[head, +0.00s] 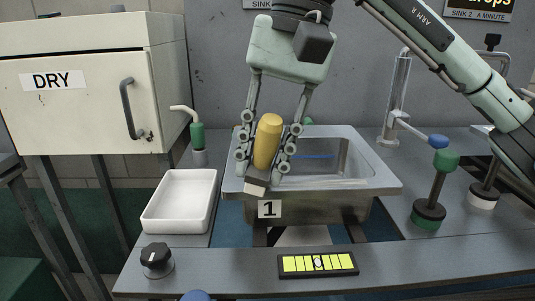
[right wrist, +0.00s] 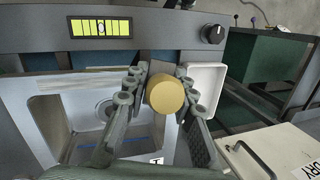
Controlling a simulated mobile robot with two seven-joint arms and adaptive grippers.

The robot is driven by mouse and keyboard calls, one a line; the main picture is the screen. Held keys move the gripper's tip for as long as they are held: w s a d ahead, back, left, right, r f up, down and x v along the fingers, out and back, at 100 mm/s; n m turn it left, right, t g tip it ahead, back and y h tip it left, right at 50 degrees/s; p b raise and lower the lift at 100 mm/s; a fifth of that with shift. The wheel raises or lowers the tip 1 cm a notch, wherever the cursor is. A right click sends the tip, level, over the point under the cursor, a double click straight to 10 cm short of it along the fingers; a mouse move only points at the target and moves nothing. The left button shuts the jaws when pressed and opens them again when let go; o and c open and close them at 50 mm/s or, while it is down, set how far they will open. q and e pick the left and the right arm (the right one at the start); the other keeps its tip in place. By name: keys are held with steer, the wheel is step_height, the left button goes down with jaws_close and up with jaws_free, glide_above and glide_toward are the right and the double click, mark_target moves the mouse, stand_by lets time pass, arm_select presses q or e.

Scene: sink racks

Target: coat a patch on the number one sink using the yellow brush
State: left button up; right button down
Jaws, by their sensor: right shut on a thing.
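My right gripper (head: 264,176) is shut on the yellow brush (head: 267,142), whose thick handle stands nearly upright between the fingers, leaning slightly. The brush's pale, blocky lower end is at the front left rim of the number one sink (head: 345,207), just above the "1" label (head: 270,209). I cannot tell whether it touches the rim. In the right wrist view the round end of the yellow brush (right wrist: 166,93) shows between the fingers, with the basin (right wrist: 45,115) to the left. A thin blue line (head: 316,156) shows inside the basin. My left gripper is not in view.
A white tray (head: 179,227) lies left of the sink. A black dial (head: 156,260) and a yellow gauge (head: 318,264) are along the front edge. Green-capped (head: 437,188) and blue-tipped fittings stand at right. A DRY cabinet (head: 80,105) is at left.

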mark_target(263, 123)
step_height(263, 123, up, 2)
steer(key=shift+p, duration=0.65)
step_height(263, 123, up, 2)
steer(key=shift+r, duration=1)
steer(key=shift+r, duration=0.15)
steer(key=shift+r, duration=1.35)
